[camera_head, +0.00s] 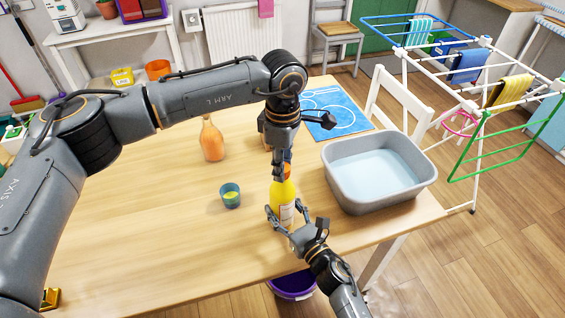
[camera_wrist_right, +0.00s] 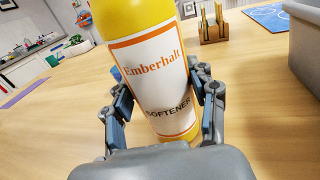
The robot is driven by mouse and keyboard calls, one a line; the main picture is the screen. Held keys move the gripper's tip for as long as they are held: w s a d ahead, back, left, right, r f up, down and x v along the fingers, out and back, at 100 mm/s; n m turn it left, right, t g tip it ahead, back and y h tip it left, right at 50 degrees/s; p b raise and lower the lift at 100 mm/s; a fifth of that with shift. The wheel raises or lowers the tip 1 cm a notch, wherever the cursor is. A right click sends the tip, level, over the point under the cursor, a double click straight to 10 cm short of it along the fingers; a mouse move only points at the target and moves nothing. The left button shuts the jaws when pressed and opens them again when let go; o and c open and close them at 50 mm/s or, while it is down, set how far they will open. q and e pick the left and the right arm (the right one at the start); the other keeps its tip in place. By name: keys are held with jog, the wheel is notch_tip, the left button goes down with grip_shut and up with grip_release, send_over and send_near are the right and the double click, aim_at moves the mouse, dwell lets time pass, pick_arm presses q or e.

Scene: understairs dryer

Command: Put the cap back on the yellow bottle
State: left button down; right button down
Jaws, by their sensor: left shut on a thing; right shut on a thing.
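The yellow bottle (camera_head: 283,192) stands upright on the wooden table (camera_head: 150,215) near its front edge. Its white label with orange border shows "Emberhalt" and "SOFTENER" in the right wrist view (camera_wrist_right: 156,85). My right gripper (camera_head: 284,216) is shut on the lower part of the bottle, with a finger on each side (camera_wrist_right: 165,105). My left gripper (camera_head: 282,172) points down from above and is shut on the orange cap (camera_head: 287,170) at the bottle's top. The fingers partly hide the cap, and I cannot tell whether it sits fully on the neck.
A grey basin of water (camera_head: 336,188) stands close right of the bottle. A small teal cup (camera_head: 230,195) and an orange bottle (camera_head: 211,140) stand to the left. A wooden holder (camera_wrist_right: 212,24) and blue mat (camera_head: 335,110) lie behind. The table's left part is clear.

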pick_arm(q)
jog(key=m, duration=0.6)
jog(key=c, duration=0.9)
grip_release()
notch_tip(320, 180, up, 12)
pick_arm(e)
jog(key=shift+c, duration=1.7)
grip_release()
